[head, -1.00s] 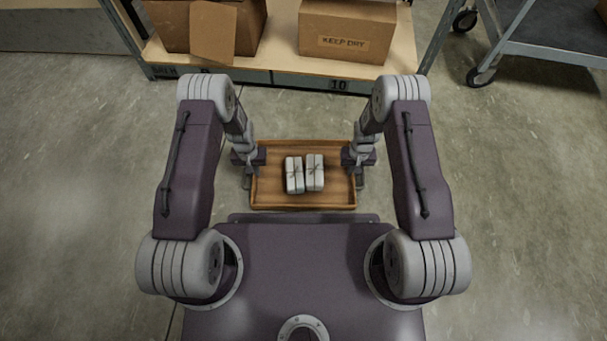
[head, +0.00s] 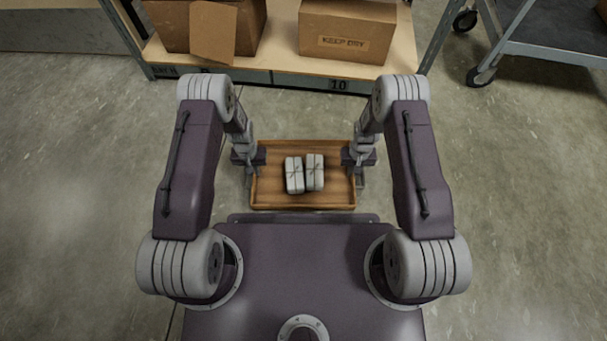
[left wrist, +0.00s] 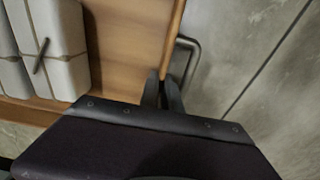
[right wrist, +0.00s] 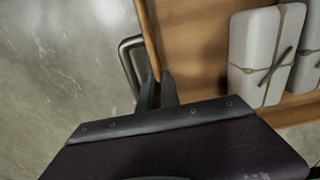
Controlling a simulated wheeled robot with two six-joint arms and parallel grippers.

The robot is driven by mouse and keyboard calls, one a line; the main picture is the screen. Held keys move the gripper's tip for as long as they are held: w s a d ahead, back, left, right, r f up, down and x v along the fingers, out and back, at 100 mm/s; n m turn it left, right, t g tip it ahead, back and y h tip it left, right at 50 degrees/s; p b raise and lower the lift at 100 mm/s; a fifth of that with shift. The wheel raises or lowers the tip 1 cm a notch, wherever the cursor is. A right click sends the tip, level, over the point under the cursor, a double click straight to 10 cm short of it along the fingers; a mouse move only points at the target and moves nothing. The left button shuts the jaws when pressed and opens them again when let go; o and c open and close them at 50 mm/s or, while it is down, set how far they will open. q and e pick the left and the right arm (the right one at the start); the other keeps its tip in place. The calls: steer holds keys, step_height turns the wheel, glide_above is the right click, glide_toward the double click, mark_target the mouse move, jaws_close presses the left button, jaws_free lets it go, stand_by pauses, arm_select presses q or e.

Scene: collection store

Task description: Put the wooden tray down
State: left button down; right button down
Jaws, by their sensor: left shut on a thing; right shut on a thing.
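The wooden tray (head: 303,201) is level in front of my body in the head view, with two pale tied bundles (head: 294,175) (head: 315,172) lying side by side in it. My left gripper (head: 250,172) is shut on the tray's left side wall. In the left wrist view its fingers (left wrist: 163,90) pinch the wall beside a metal handle (left wrist: 190,58). My right gripper (head: 357,172) is shut on the tray's right side wall. In the right wrist view its fingers (right wrist: 157,88) pinch the wall by another metal handle (right wrist: 127,60). The tray's height above the floor is hard to tell.
A shelf (head: 280,62) with two cardboard boxes (head: 212,28) (head: 346,32) stands beyond the tray. A wheeled cart (head: 545,45) stands at the upper right. Bare concrete floor (head: 85,190) lies on both sides of my arms.

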arm_select(q)
steer(key=shift+r, duration=0.1)
arm_select(e)
steer(key=shift+r, duration=0.1)
stand_by(0.3)
